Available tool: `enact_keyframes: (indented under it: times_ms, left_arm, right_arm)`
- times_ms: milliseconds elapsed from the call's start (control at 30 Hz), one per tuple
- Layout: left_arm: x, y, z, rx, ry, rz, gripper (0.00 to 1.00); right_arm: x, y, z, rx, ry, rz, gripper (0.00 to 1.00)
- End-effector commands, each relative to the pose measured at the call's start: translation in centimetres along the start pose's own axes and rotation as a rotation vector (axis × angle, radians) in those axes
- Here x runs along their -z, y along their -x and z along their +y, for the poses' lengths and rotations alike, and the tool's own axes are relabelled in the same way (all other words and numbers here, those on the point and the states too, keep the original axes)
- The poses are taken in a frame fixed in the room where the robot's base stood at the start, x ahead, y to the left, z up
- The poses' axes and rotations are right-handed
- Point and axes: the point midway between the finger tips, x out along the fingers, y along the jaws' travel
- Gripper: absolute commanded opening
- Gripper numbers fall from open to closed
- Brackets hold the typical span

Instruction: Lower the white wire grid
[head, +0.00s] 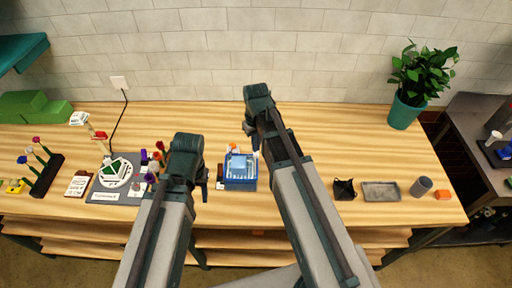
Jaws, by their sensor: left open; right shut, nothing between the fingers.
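A blue open-topped box (241,184) stands on the table near the middle in the head view. Its inside looks pale blue-white; I cannot tell whether those pale lines are the white wire grid. My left gripper (204,184) is open, just left of the box and apart from it. My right gripper (251,147) is shut and empty, above the box's back edge. Its arm covers the table to the right of the box. The fingertips are small and partly hidden by my arms.
Several flowers (154,163) stand left of my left gripper. A white round device (115,172) sits on a grey mat farther left. A dark pouch (344,189), grey tray (381,191) and grey cup (421,186) lie at right. The back right has free room beside a potted plant (405,110).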

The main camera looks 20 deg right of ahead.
Motion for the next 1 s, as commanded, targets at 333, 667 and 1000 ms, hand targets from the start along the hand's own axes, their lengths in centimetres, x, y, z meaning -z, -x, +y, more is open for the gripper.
enact_keyframes:
  times_ms: [333,667,1000]
  left_arm:
    - [0.0,-0.1,0.0,0.000,0.000,0.000,0.50]
    - [0.1,-1.0,0.1,0.000,0.000,0.000,0.50]
    - [0.1,-2.1,0.2,0.000,0.000,0.000,0.50]
  right_arm:
    - [0.0,-0.1,0.0,0.000,0.000,0.000,0.00]
    - [0.0,-1.0,0.0,0.000,0.000,0.000,0.00]
    - [0.0,-2.1,0.0,0.000,0.000,0.000,0.00]
